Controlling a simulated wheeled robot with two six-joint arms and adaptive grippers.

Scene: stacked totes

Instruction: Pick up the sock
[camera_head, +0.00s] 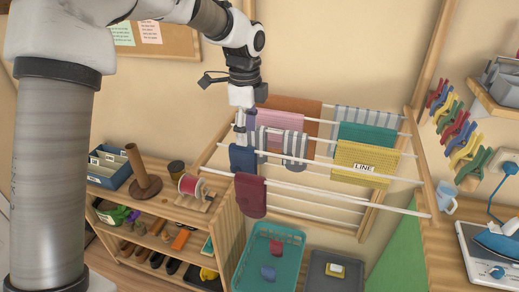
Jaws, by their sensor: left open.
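A wooden drying rack (415,172) with white rods holds several cloth pieces. A maroon piece with a rounded lower end (250,197), sock-like in shape, hangs over the front rod. A navy cloth (243,160) hangs just behind and above it, and a grey striped piece with two hanging ends (283,143) hangs to its right. I cannot tell for sure which one is the sock. My left gripper (245,133) points down from above, open, its fingertips at the top of the navy cloth; I cannot tell whether they touch. My right gripper is not in view.
A teal basket (240,272) with small cloths and a grey bin (313,280) stand below the rack. A wooden shelf (225,215) with shoes and a red spool (188,184) is at left.

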